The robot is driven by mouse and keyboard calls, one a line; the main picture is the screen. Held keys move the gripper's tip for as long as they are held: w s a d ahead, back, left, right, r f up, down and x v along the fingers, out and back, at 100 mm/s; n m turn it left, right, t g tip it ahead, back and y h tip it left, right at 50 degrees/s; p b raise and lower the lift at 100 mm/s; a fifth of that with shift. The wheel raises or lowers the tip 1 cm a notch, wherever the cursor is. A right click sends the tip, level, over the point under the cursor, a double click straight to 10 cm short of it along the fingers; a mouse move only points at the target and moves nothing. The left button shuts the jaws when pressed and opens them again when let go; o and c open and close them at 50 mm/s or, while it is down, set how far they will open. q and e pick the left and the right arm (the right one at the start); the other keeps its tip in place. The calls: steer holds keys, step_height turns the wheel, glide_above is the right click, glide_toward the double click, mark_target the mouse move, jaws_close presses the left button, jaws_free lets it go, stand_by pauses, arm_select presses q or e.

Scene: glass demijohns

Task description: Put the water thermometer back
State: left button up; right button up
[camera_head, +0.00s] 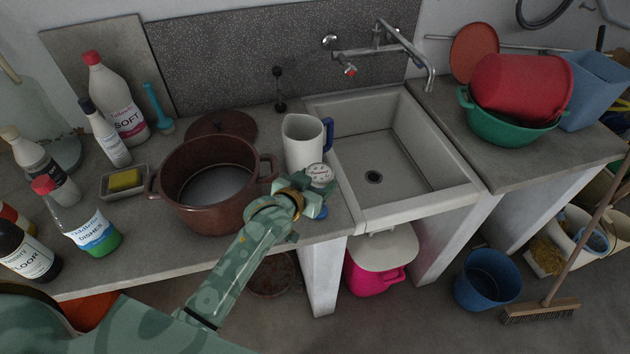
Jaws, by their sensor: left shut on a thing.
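My left gripper (312,198) is over the counter's front edge, between the brown pot and the sink. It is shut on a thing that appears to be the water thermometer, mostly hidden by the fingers. A round white printed face (320,174) shows at the fingers' far side, and a small blue part (321,212) shows below them. I cannot tell for sure whether both belong to the held thing. A white jug (303,143) with a blue handle stands just behind the gripper. My right gripper is not in view.
The brown pot (205,212) stands open left of the gripper, its lid (222,126) behind it. The empty sink (412,164) is to the right, under a wall tap (383,40). Several bottles and a yellow sponge (125,180) stand left. A pink bin (366,280) is below.

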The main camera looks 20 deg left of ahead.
arm_select(q)
steer(key=o, duration=1.4)
steer(key=shift+f, duration=0.15)
steer(key=shift+o, duration=0.2)
steer(key=shift+s+r, duration=0.1)
steer(key=shift+r, duration=0.1)
steer(key=p+v, duration=0.1)
steer(key=v, duration=1)
steer(key=shift+s+r, duration=0.2)
steer(key=shift+s, duration=0.15)
steer(key=shift+a, duration=0.1)
